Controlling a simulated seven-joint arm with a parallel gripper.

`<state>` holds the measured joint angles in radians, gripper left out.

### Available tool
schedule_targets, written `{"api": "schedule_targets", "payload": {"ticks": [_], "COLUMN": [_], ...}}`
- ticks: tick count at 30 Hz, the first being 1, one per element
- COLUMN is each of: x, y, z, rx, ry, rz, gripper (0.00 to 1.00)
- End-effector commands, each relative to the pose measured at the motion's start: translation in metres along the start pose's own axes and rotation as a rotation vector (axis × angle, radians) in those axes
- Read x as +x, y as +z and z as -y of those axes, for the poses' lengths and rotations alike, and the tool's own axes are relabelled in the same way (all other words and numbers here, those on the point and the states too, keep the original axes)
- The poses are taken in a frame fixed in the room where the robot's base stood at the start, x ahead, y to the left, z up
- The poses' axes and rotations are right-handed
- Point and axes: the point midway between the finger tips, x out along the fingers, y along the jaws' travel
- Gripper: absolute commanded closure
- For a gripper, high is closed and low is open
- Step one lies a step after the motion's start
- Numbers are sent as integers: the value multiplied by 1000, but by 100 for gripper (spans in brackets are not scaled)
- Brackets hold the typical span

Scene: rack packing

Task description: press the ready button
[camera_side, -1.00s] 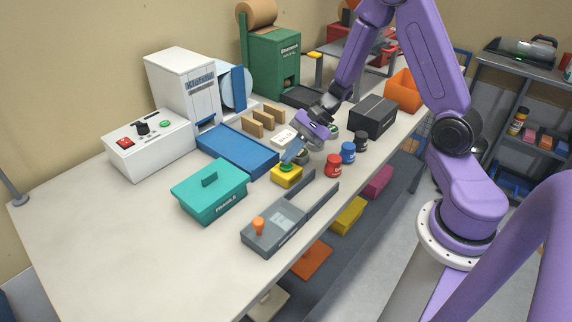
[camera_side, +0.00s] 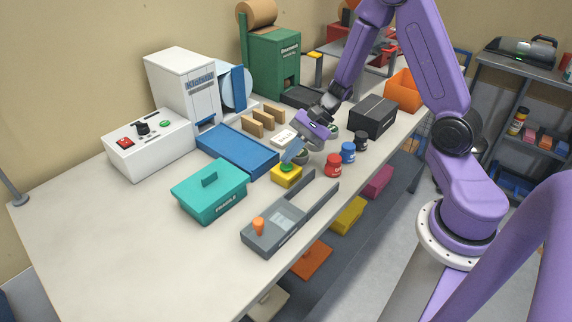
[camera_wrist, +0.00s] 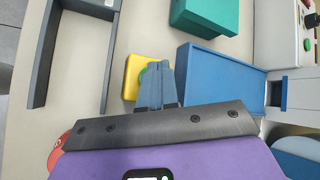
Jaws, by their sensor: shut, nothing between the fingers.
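A yellow box with a green button on top (camera_side: 286,169) stands on the bench between the teal lidded box and the red jar; I take it as the ready button. It also shows in the wrist view as a yellow square (camera_wrist: 131,75), with its green cap partly hidden by my fingers. My gripper (camera_side: 289,160) is shut and empty, its fingertips pointing down right at the green cap. In the wrist view my shut fingers (camera_wrist: 157,68) overlap the cap's right side. I cannot tell whether they touch it or whether the cap is pushed down.
A blue tray (camera_side: 226,142) and teal box (camera_side: 192,206) lie left of the button. A grey fixture with an orange knob (camera_side: 260,243) stands in front. Red (camera_side: 333,167), blue (camera_side: 348,154) and dark jars stand to the right. The bench's front left is clear.

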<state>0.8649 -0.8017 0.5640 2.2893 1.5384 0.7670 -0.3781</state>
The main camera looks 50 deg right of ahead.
Motion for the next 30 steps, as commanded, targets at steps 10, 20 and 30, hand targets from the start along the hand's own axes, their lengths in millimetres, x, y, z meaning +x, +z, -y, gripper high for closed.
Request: {"api": "schedule_targets", "payload": {"ticks": [10, 20, 30], "x": [0, 6, 6], "y": [0, -4, -5], "z": [0, -4, -5], "rx": [0, 2, 0], "ry": [0, 1, 1], "rz": [0, 0, 0], "gripper": [100, 100, 100]}}
